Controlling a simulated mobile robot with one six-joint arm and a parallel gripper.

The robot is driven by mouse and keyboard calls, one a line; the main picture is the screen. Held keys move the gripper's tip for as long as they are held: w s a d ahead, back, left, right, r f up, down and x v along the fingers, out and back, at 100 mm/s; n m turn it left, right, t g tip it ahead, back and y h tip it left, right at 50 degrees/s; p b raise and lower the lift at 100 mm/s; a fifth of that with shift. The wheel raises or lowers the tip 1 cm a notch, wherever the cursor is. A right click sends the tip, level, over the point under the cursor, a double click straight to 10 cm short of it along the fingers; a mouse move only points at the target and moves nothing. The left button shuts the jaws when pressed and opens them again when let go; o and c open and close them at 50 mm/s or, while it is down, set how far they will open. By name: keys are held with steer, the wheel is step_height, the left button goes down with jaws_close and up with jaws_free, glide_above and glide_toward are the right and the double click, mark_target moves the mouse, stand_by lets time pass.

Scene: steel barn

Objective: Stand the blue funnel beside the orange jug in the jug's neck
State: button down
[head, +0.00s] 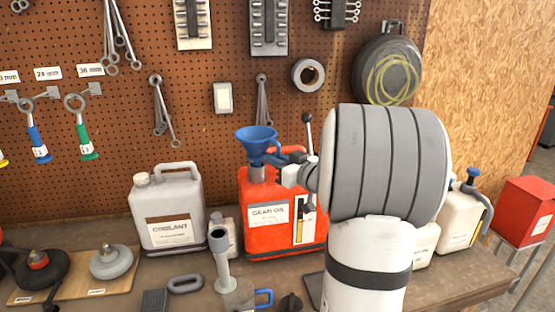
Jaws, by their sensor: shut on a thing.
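The orange jug (283,218), labelled GEAR OIL, stands upright on the bench against the pegboard. The blue funnel (256,135) is upright, wide mouth up, directly above the jug's neck (257,174). My gripper (271,157) reaches in from the right, over the jug's top, and is shut on the funnel at its lower part. The spout's lower end meets the neck in the picture; I cannot tell whether it is inside the neck or just above or in front of it. My arm hides the area right of the jug.
A grey coolant jug (170,212) and a small grey bottle (222,236) stand left of the orange jug. A grey upright tube (221,259) and a blue-handled item (264,299) are in front. A cream container (460,220) stands at right, near a red box (525,212).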

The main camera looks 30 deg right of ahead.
steer(key=shift+f+b, duration=0.75)
steer(key=shift+f, duration=0.3)
steer(key=shift+f, duration=0.1)
steer(key=c, duration=1.4)
jaws_free()
steer(key=b+v, duration=0.1)
steer(key=v, duration=0.7)
step_height(320, 180, up, 5)
steer(key=p, duration=0.4)
steer(key=shift+w, duration=0.1)
